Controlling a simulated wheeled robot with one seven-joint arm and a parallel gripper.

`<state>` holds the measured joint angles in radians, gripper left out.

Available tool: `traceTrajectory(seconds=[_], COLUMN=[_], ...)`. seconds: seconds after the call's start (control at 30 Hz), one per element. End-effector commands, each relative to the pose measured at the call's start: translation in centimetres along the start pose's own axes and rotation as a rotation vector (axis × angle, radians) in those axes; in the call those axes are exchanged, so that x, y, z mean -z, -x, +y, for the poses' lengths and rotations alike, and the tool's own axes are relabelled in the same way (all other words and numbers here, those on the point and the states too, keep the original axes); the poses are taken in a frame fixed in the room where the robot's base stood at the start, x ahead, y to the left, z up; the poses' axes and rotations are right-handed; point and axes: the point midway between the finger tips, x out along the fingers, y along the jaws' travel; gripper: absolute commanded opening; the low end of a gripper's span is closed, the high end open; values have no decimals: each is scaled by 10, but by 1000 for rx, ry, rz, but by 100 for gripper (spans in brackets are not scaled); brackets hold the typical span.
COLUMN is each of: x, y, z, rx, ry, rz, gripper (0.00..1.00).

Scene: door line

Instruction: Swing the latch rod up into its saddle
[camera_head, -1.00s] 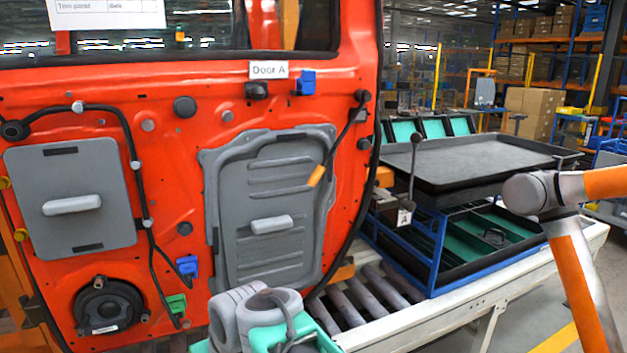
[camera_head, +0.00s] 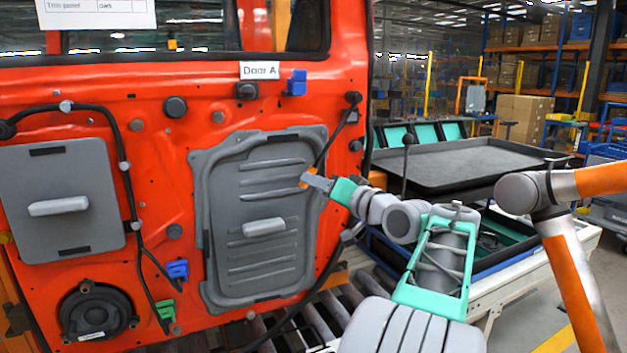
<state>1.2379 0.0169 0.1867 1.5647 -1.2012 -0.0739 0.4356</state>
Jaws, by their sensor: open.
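The latch rod (camera_head: 331,138) is a thin black rod with an orange sleeve (camera_head: 304,180) near its lower end. A blue clip (camera_head: 296,83) and a black clip (camera_head: 247,91) sit higher on the door; I cannot tell which is the saddle. My gripper (camera_head: 314,182) is at the orange sleeve, its grey fingers pointing left. It is open, and the fingers partly hide the sleeve. I cannot tell whether they touch it.
A grey panel (camera_head: 262,250) with a handle lies behind the rod. A second grey panel (camera_head: 60,225), black cables and a speaker (camera_head: 97,312) are on the door's left. A black tray (camera_head: 450,168) on a blue rack stands right, behind my arm.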

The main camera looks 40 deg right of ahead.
Motion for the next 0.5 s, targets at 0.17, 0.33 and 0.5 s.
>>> traceTrajectory(seconds=[0.17, 0.33, 0.5], x=[0, 0, 0], y=[-19, -20, -20], z=[-1, 0, 0], rx=[0, -1, -2], ry=[1, 2, 1], rz=[-1, 0, -1], gripper=[41, 41, 33])
